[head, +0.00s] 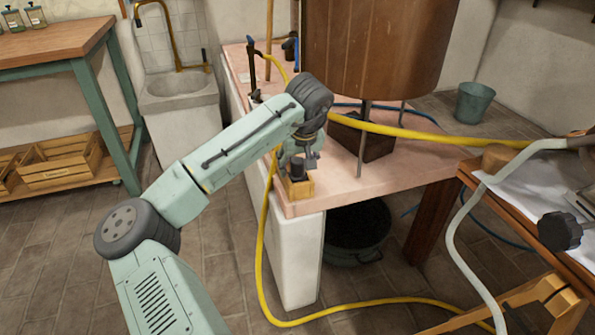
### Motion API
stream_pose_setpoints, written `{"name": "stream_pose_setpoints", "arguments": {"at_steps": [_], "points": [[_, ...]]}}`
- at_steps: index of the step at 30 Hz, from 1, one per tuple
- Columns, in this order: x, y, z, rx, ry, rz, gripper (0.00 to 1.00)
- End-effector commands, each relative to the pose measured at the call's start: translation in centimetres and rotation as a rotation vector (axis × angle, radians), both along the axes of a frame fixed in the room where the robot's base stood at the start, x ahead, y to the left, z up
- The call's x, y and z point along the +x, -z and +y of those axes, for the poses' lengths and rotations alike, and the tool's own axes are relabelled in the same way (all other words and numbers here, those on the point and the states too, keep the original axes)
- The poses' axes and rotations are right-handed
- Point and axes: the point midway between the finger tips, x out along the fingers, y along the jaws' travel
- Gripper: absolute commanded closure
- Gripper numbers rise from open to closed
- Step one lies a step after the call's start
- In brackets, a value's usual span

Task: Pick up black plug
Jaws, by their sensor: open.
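My gripper (300,160) points down at the near left corner of the pink tabletop (335,190). It is open, though its fingers are small in this view. Just below it is a small dark upright piece (297,173), which looks like the black plug. It stands in or on a small light wooden block (299,190) at the table's edge. I cannot tell whether the fingers are around the plug or only above it. Its top is partly hidden by my gripper.
A large wooden vat (375,50) on metal legs stands behind my gripper. A yellow hose (400,131) passes close by and hangs past the table's left side. A black tub (357,232) sits underneath.

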Motion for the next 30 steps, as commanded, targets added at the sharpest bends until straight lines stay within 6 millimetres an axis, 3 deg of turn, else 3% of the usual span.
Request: {"name": "stream_pose_setpoints", "arguments": {"at_steps": [4,27,30], "points": [[0.0,-0.03,0.01,0.0,0.0,0.0,0.47],[-0.02,-0.05,0.0,0.0,0.0,0.0,0.99],[-0.01,-0.06,-0.01,0.0,0.0,0.0,0.99]]}}
